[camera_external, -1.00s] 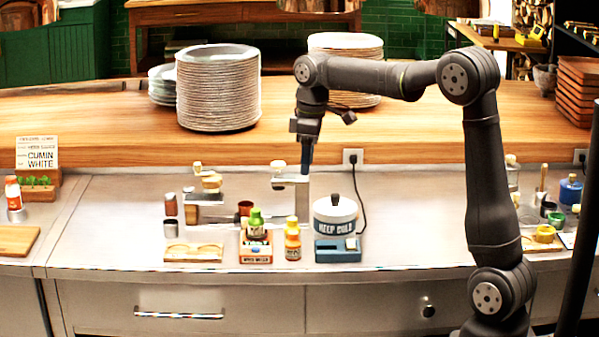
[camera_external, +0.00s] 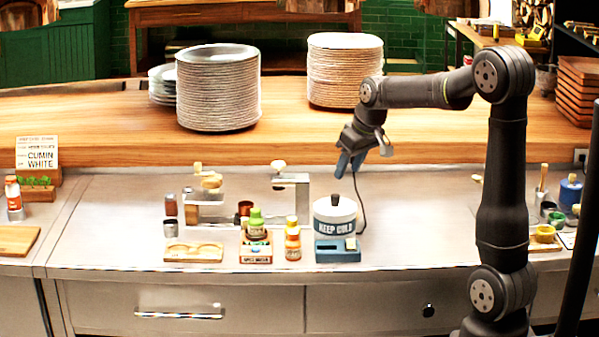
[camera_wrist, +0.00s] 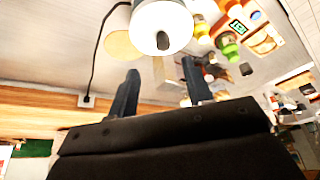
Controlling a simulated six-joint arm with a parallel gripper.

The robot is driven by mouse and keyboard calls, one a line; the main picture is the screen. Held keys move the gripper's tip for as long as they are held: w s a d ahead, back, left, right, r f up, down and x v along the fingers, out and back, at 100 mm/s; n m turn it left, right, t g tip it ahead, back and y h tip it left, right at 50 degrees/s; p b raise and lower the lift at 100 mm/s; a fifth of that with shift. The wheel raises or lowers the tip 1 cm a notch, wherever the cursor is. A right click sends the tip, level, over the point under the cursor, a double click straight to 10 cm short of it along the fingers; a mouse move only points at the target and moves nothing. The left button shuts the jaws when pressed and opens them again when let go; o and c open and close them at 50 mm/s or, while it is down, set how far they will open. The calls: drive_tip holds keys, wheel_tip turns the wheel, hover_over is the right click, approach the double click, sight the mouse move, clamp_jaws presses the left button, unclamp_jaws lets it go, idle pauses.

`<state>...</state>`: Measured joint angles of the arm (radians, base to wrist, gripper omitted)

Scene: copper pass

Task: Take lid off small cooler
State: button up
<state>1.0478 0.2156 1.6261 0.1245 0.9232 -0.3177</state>
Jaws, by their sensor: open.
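The small cooler (camera_external: 336,226) is a round white pot with a "KEEP COLD" band, standing on a blue base (camera_external: 338,250) on the steel counter. Its white lid (camera_external: 335,207) is on top, with a dark upright knob (camera_external: 335,200). In the wrist view the lid (camera_wrist: 150,22) shows at the top, with its dark knob (camera_wrist: 162,40) beyond my fingertips. My gripper (camera_external: 350,165) is open and empty, tilted, above and slightly right of the cooler and apart from it. Its two fingers also show in the wrist view (camera_wrist: 160,75).
Left of the cooler stand an orange-and-yellow bottle (camera_external: 292,240), a green-capped bottle (camera_external: 256,224) in a wooden box (camera_external: 255,249), and a metal bracket stand (camera_external: 303,195). A dark cord (camera_wrist: 97,55) runs behind the cooler. The counter right of the cooler (camera_external: 415,225) is clear.

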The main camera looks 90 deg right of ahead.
sight(335, 195)
drive_tip(key=x, duration=0.8)
drive_tip(key=shift+w+a, duration=0.15)
drive_tip(key=shift+w, duration=0.1)
clamp_jaws()
